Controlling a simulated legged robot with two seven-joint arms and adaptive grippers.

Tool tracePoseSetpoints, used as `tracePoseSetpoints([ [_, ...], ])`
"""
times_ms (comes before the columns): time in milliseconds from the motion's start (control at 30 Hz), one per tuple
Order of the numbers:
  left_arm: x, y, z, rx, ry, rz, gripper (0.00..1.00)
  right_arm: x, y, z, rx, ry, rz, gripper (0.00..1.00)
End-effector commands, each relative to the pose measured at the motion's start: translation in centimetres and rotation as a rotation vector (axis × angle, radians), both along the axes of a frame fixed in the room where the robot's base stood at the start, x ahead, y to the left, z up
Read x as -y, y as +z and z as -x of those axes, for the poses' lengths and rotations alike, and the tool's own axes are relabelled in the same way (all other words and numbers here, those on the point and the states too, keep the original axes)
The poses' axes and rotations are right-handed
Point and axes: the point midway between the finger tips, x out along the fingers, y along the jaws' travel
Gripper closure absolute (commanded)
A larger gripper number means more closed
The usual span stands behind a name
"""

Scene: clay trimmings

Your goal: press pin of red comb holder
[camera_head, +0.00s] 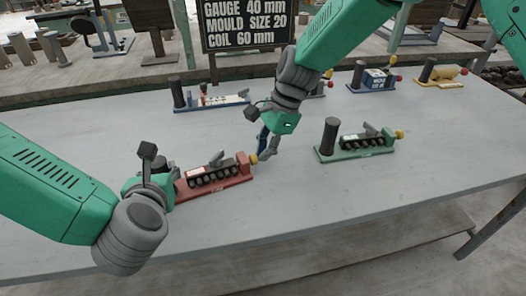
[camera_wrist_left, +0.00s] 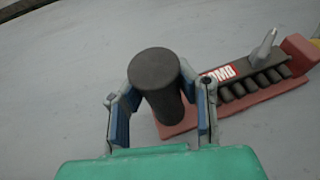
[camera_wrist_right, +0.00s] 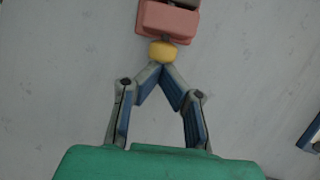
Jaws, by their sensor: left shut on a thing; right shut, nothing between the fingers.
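The red comb holder (camera_head: 236,182) lies on the grey table, with a dark comb-like row and a label on its red base. It also shows in the left wrist view (camera_wrist_left: 262,100). My left gripper (camera_wrist_left: 163,98) is shut around its upright dark post (camera_wrist_left: 154,66); in the head view (camera_head: 158,178) the gripper hides most of that post. The yellow pin knob (camera_wrist_right: 162,52) sits at the holder's other end. My right gripper (camera_wrist_right: 161,70) is shut and empty, its joined fingertips right at the knob. Whether they touch it I cannot tell.
A green holder (camera_head: 357,148) stands to the right on the table (camera_head: 300,205). Blue (camera_head: 374,80) and yellow (camera_head: 441,78) holders and another blue-based one (camera_head: 212,104) stand farther back. A black sign (camera_head: 247,25) rises behind. The table's front is clear.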

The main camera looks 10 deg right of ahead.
Motion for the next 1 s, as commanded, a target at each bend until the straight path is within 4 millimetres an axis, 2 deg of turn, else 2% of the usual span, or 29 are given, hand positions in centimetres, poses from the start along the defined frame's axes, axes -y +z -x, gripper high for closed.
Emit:
tracePoseSetpoints([
  [200, 0.1, -0.1, 0.1, -0.004, -0.002, 0.002, 1.0, 4.1, -0.1, -1.0, 0.002, -0.006, 0.003, 1.0],
  [400, 0.0, -0.1, 0.1, -0.004, -0.002, 0.002, 1.0, 5.6, 4.8, -1.3, 0.006, -0.003, 0.005, 1.0],
  [533, 0.0, -0.1, 0.1, -0.004, -0.002, 0.001, 1.0, 6.4, 7.0, -1.5, 0.006, -0.003, 0.005, 1.0],
  [700, 0.0, -0.1, 0.1, -0.004, -0.001, 0.0, 1.0, 7.1, 8.7, -1.6, 0.003, -0.003, 0.005, 1.0],
  [1000, 0.0, -0.1, 0.1, -0.003, 0.0, 0.0, 1.0, 7.3, 9.1, -1.6, 0.002, -0.003, 0.006, 1.0],
])
